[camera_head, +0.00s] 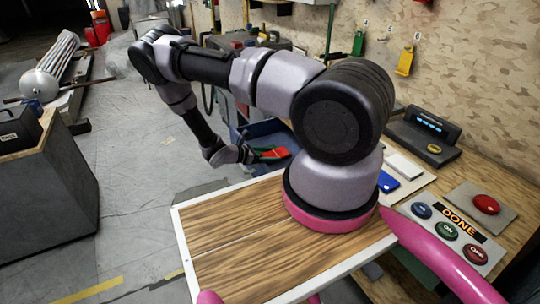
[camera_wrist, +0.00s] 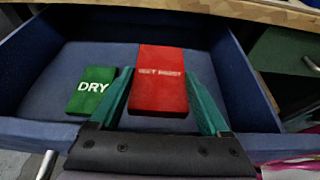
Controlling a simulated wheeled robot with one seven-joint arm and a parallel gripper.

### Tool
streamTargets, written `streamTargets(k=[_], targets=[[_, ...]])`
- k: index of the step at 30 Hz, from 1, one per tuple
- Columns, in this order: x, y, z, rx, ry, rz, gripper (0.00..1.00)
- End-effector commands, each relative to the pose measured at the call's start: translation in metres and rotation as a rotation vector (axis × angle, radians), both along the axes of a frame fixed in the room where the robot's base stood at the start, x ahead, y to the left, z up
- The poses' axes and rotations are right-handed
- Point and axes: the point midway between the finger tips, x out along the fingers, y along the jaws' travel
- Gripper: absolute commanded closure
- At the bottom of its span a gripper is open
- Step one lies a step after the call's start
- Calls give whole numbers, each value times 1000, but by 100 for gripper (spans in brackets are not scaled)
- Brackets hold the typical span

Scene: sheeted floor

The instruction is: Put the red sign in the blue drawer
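The red sign (camera_wrist: 160,95) with white lettering is between the two teal fingers of my gripper (camera_wrist: 160,62) in the wrist view. The fingertips lie close against its sides, and it appears held over the blue drawer (camera_wrist: 45,130). I cannot tell whether it touches the drawer floor. The drawer is pulled open. In the head view, my gripper (camera_head: 248,155) reaches into the drawer (camera_head: 265,130), with the red sign (camera_head: 276,153) at its tip.
A green sign (camera_wrist: 92,92) reading DRY lies in the drawer, left of the red sign. A wooden workbench (camera_head: 500,225) carries button panels, a blue tag (camera_head: 387,182) and a display (camera_head: 425,128). A grey cabinet (camera_head: 45,190) stands left, with open floor between.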

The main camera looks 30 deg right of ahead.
Motion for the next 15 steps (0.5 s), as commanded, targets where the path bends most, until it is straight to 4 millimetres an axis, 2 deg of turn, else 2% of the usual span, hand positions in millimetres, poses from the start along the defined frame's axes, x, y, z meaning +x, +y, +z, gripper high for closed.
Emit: streamTargets(k=[1, 8, 11, 15], targets=[[-2, 6, -10, 22, 6, 6, 1], [-3, 6, -11, 22, 5, 4, 0], [-3, 6, -9, 22, 5, 3, 0], [-3, 10, 4, 22, 5, 5, 0]])
